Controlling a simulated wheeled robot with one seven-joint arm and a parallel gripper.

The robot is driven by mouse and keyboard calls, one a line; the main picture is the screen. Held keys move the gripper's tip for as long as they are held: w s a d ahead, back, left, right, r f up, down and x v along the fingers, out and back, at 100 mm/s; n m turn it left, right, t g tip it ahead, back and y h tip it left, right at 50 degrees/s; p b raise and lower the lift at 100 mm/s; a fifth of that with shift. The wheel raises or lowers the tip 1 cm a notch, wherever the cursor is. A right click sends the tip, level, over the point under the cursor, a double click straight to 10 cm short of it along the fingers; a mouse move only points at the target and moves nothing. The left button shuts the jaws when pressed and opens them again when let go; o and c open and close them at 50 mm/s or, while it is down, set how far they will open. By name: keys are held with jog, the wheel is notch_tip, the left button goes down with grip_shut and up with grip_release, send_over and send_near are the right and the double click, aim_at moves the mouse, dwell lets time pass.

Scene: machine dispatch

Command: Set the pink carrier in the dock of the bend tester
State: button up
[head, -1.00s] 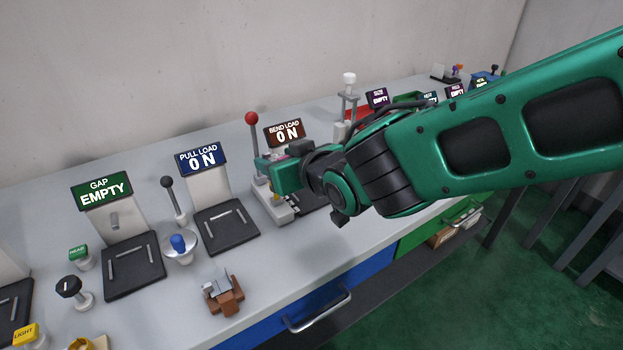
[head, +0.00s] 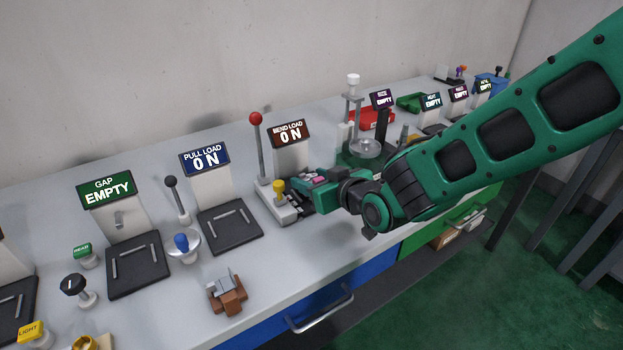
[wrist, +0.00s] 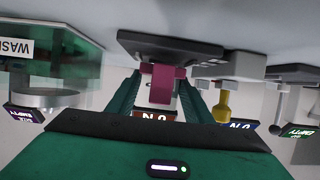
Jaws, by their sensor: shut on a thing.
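The pink carrier (wrist: 162,86) sits between the two green fingers of my gripper (wrist: 158,95) in the wrist view. In the head view my gripper (head: 312,182) is low over the dock of the bend tester (head: 291,158), with a bit of pink showing at its fingers. The tester's dark dock plate (wrist: 170,48) is right by the carrier in the wrist view. My gripper covers most of the dock in the head view, so I cannot tell whether the carrier rests on it. The tester's sign reads BEND LOAD 0 N.
A red-knobbed lever (head: 254,120) and a yellow knob (head: 279,187) stand just left of the dock. The pull tester (head: 228,226) is further left. A brown carrier (head: 228,298) lies near the table's front edge. A glass-like station (head: 366,148) stands to the right.

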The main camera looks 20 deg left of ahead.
jog(key=shift+f, duration=0.3)
jog(key=o, duration=1.1)
jog(key=shift+s+d+r, duration=0.1)
jog(key=shift+r, duration=0.35)
jog(key=v, duration=1.1)
jog(key=shift+s+d, duration=0.25)
jog(key=shift+d, duration=0.05)
